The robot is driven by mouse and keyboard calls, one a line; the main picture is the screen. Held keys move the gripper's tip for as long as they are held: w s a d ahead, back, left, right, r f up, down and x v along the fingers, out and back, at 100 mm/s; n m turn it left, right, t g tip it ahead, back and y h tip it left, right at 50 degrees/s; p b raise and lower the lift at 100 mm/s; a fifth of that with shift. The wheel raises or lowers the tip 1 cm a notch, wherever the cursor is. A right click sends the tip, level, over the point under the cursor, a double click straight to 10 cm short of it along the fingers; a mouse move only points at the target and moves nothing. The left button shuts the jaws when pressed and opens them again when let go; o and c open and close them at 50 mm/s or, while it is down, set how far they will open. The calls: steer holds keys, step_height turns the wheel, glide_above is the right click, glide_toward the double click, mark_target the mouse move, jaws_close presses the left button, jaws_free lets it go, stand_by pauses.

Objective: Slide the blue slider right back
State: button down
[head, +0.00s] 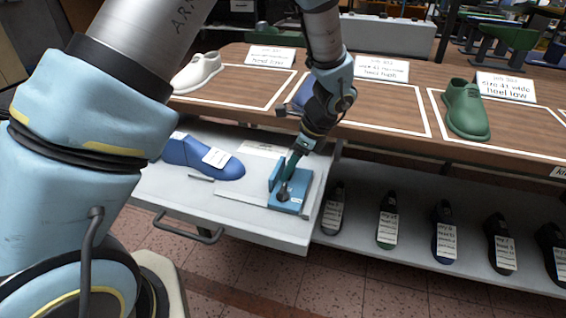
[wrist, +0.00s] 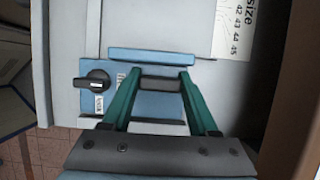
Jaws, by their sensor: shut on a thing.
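The blue slider (head: 301,186) sits at the right end of the open grey drawer (head: 235,212). It has a flat base, an upright blue plate and a black knob. In the wrist view the slider's raised plate (wrist: 150,55) lies just beyond my fingertips, and the black knob (wrist: 95,81) is left of them. My gripper (head: 291,164) reaches down from above with green fingers. The fingers partly hide that part.
A blue shoe last (head: 190,154) lies in the drawer, left of the slider. A size scale (wrist: 238,30) is printed on a white sheet. The wooden table (head: 400,78) above carries white and green lasts. Several dark lasts stand on a lower shelf (head: 415,242) at right.

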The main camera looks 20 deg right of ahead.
steer(key=shift+s+d, duration=0.2)
steer(key=shift+c, duration=2.1)
jaws_free()
steer(key=shift+o, duration=1.3)
steer(key=shift+r, duration=0.1)
steer(key=b+v, duration=0.1)
steer(key=v, duration=0.9)
steer(key=shift+r, duration=0.35)
steer(key=w+a+r+n+g+h+p, duration=0.1)
steer(key=w+a+n, duration=0.3)
steer(key=a+n, duration=0.65)
steer(key=w+a+r+n+g+h, duration=0.1)
steer(key=w+a+n+g+h, duration=0.35)
steer(key=a, duration=1.05)
steer(key=s+a+n+t+y, duration=0.2)
steer(key=s+a+n+t, duration=0.2)
steer(key=a+n, duration=0.6)
steer(key=shift+a+r+p, duration=0.4)
steer(key=shift+a, duration=0.35)
